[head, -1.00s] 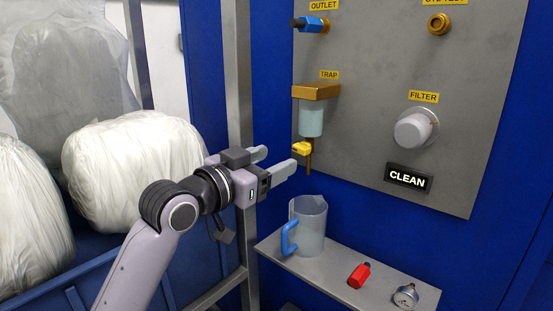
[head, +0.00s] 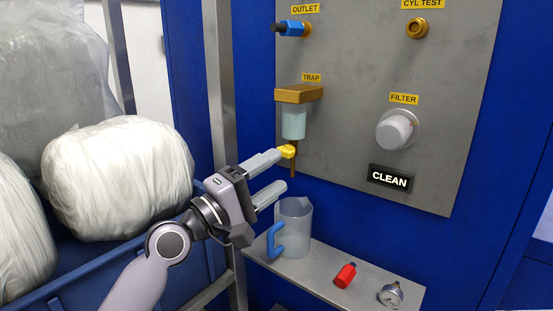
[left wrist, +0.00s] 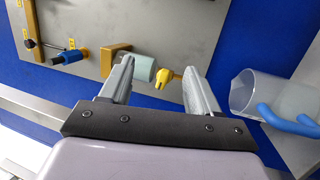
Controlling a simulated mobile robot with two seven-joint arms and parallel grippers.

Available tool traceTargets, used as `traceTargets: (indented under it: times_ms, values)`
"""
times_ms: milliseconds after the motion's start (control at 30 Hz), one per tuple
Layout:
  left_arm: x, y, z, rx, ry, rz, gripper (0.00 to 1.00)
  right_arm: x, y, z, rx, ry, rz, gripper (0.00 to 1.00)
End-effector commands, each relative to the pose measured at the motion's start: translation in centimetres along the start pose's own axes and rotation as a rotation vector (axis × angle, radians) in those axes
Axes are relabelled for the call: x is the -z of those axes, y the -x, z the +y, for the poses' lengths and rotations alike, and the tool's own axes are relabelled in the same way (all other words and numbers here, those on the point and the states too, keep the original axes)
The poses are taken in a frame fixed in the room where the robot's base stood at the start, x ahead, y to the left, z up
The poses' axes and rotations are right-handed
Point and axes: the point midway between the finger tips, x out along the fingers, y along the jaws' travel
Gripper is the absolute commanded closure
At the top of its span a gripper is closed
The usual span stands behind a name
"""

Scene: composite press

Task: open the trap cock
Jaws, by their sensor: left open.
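The yellow trap cock (head: 288,151) sits on the thin brass drain pipe below the trap's pale green bowl (head: 293,122). The bowl hangs under a brass head (head: 299,94) labelled TRAP. My left gripper (head: 280,170) is open and empty, with its upper fingertip right at the cock in the head view. In the left wrist view the cock (left wrist: 168,76) shows between the open fingers (left wrist: 160,70), closer to the right-hand finger. I cannot tell whether a finger touches it. My right gripper is not in view.
A clear jug (head: 296,232) with a blue handle stands on the grey shelf (head: 325,268) below the trap. The filter knob (head: 396,130) and CLEAN sign (head: 390,177) are on the panel.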

Motion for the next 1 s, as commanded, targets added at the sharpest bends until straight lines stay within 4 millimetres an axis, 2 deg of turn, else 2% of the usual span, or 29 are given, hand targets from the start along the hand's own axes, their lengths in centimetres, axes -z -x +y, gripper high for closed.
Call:
traceTargets:
  times_ms: [33,200,300,433,533,667,1000]
  values:
    - [0.2,0.1,-0.3,-0.020,0.160,0.005,0.38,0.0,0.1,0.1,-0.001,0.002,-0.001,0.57]
    - [1.2,0.5,-1.0,-0.104,0.717,0.018,0.38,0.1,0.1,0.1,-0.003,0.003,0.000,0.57]
    - [2.0,0.8,-1.6,-0.151,1.003,0.027,0.38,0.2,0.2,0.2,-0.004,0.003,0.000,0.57]
    - [2.9,1.2,-2.2,-0.199,1.269,0.035,0.38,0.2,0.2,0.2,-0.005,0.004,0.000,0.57]
    - [3.3,1.4,-2.6,-0.220,1.384,0.039,0.38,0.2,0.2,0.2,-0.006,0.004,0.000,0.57]
    - [3.5,1.1,-2.6,-0.232,1.435,0.039,0.38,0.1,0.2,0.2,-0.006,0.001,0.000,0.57]
    - [4.2,-3.1,-2.1,-0.231,1.430,0.036,0.38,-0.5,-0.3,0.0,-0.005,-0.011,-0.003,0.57]
